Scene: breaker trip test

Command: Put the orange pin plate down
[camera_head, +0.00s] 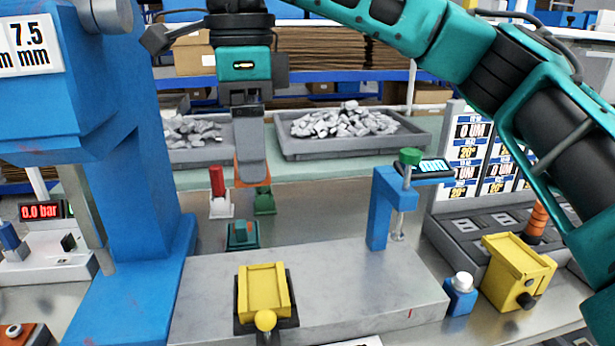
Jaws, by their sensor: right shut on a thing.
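My right arm comes in from the right, and its gripper (251,165) points down behind the grey block. It is shut on the orange pin plate (239,172), which shows only as orange edges around the grey finger. The rest of the plate is hidden by the finger. The gripper is above the table's back part, near a red-handled piece (217,182) and a dark green piece (264,201). I cannot tell whether the plate touches anything below. My left gripper is not in view.
A blue press (140,160) stands left. The grey block (340,270) carries a yellow fixture (263,290) and a blue stand (381,205). Right are a yellow block (516,270) and a dark tray with an orange ribbed handle (537,220). Bins of metal parts (345,122) stand behind.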

